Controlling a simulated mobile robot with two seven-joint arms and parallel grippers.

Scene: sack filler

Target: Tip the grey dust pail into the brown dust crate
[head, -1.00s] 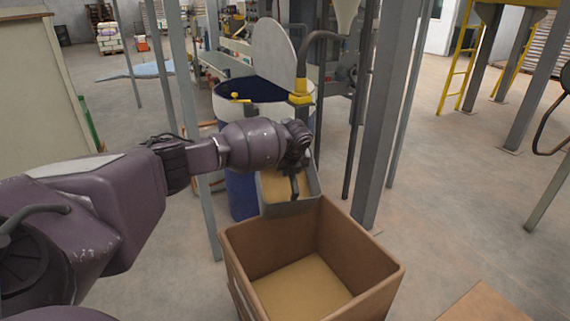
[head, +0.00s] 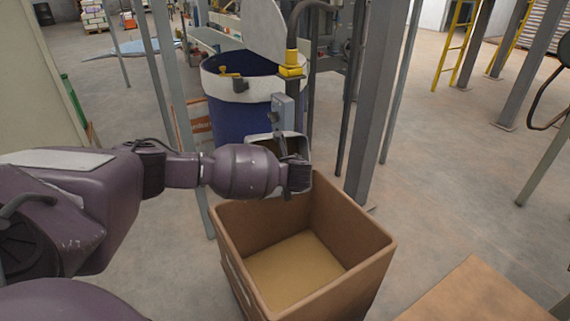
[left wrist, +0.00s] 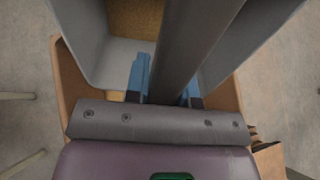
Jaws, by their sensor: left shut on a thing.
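The grey dust pail (head: 302,150) is at the back left edge of the brown dust crate (head: 228,246) in the head view, partly hidden by my left wrist. It looks tilted, with brown inside its rim. In the left wrist view the pail's grey walls (left wrist: 84,42) stand around tan dust (left wrist: 135,18), and a grey bar crosses in front. My left gripper (left wrist: 165,82) is shut on the pail, its blue fingers either side of that bar. The crate is open on top, with a tan layer on its floor. My right gripper is not in view.
A blue drum (head: 235,110) with a white rim stands behind the pail. A grey box (head: 283,108) is on a post beside it. A grey steel column (head: 375,110) rises behind the crate. A brown board (head: 475,295) lies at the lower right. Open floor lies right.

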